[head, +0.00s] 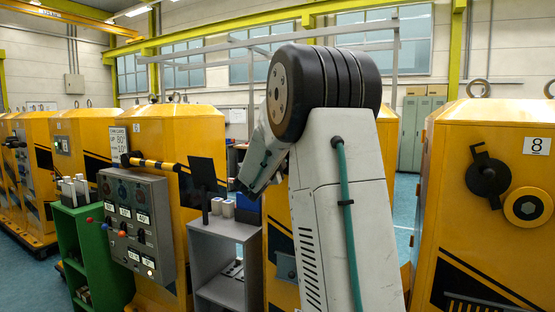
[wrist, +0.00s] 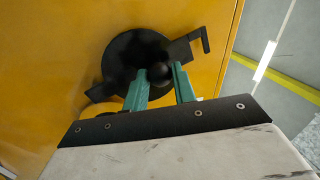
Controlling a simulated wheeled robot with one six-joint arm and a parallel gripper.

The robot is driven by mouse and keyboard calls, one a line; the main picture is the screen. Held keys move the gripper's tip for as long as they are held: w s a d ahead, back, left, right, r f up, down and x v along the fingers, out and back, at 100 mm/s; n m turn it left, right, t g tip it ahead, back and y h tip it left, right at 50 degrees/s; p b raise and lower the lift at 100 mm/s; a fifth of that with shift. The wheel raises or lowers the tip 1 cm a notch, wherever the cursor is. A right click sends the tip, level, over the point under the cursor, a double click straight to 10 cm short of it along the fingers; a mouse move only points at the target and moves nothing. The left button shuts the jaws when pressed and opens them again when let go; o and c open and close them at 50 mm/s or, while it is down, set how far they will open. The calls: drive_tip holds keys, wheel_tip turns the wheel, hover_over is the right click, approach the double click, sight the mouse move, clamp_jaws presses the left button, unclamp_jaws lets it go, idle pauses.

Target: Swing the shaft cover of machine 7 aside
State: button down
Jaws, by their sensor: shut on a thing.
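In the wrist view a black round shaft cover (wrist: 118,60) lies against a yellow machine front (wrist: 60,50). A flat arm with an upturned hook end (wrist: 196,44) reaches out at its upper right, and a short tab shows at its lower left. A black ball knob (wrist: 160,76) stands out from the cover. My gripper (wrist: 158,82) has its two green fingers shut on this knob, one on each side. In the head view my arm hides the gripper and most of the yellow machine (head: 279,225) behind it. No number 7 is readable.
Machine 8 (head: 450,230) stands at the right with its own black hooked disc (head: 487,178). A grey shelf (head: 222,262), a control box (head: 137,225) and a green shelf (head: 98,255) stand at left.

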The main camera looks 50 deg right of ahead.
drive_tip(key=shift+f, duration=0.1)
drive_tip(key=c, duration=1.4)
unclamp_jaws()
drive_tip(key=shift+c, duration=0.2)
drive_tip(key=v, duration=0.7)
drive_tip(key=shift+a, duration=0.35)
drive_tip(key=shift+s+f, duration=0.1)
